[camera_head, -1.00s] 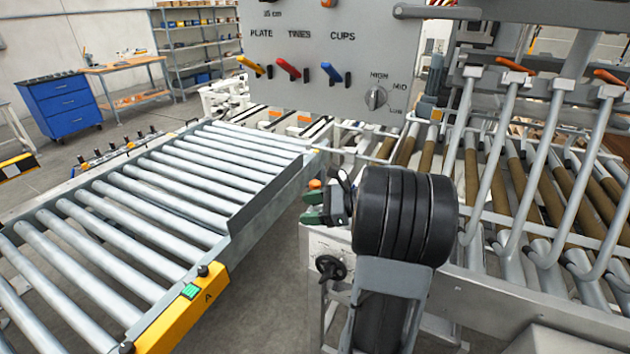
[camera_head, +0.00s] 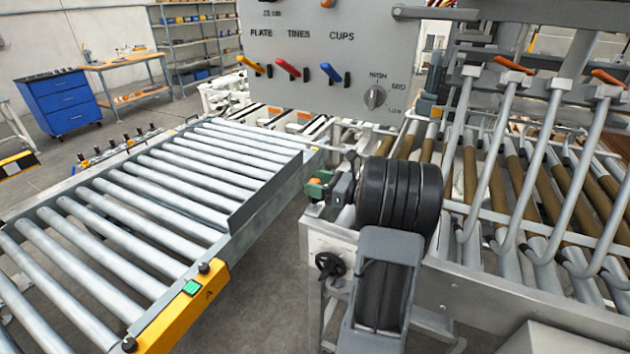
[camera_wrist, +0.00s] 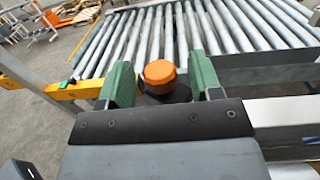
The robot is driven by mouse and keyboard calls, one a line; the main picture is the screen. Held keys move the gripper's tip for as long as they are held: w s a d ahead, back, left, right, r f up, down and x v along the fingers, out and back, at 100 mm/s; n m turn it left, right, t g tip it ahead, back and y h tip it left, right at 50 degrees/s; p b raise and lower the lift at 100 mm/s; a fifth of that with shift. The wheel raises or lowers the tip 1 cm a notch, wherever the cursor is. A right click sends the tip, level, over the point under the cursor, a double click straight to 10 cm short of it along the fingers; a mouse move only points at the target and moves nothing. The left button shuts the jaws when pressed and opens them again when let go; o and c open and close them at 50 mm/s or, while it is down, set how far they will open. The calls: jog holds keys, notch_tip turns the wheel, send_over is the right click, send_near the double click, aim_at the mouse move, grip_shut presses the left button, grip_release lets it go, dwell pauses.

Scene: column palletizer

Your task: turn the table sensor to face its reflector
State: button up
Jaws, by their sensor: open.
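An orange-capped knob on a dark base, which looks like the table sensor (camera_wrist: 161,77), stands between my gripper's green fingers in the wrist view. My gripper (camera_wrist: 164,86) is open, with one finger on each side of it; a gap shows on the right, and contact on the left is hard to tell. In the head view my gripper (camera_head: 325,189) is at the near right corner of the roller table, partly hidden by my black wrist. A bit of orange (camera_head: 314,182) shows beside its green finger. I cannot pick out the reflector in either view.
The roller table (camera_head: 232,237) lies to the left, with a yellow end piece (camera_head: 183,312) in front. A grey control panel (camera_head: 315,60) stands behind. Bent tubes (camera_head: 530,160) over rollers fill the right. A black handwheel (camera_head: 330,264) sits below my gripper.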

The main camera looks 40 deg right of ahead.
jog(key=shift+w+a, duration=0.25)
jog(key=shift+w, duration=0.2)
jog(key=c, duration=0.9)
jog(key=n+g+y+p, duration=0.1)
jog(key=n+g+y, duration=0.1)
jog(key=y, duration=0.1)
jog(key=shift+r, duration=0.15)
jog(key=shift+c, duration=0.2)
jog(key=shift+n+g+y+p, duration=0.45)
jog(key=shift+n+g+y, duration=0.35)
jog(key=shift+n+g, duration=0.1)
jog(key=o, duration=0.9)
jog(key=shift+o, duration=0.2)
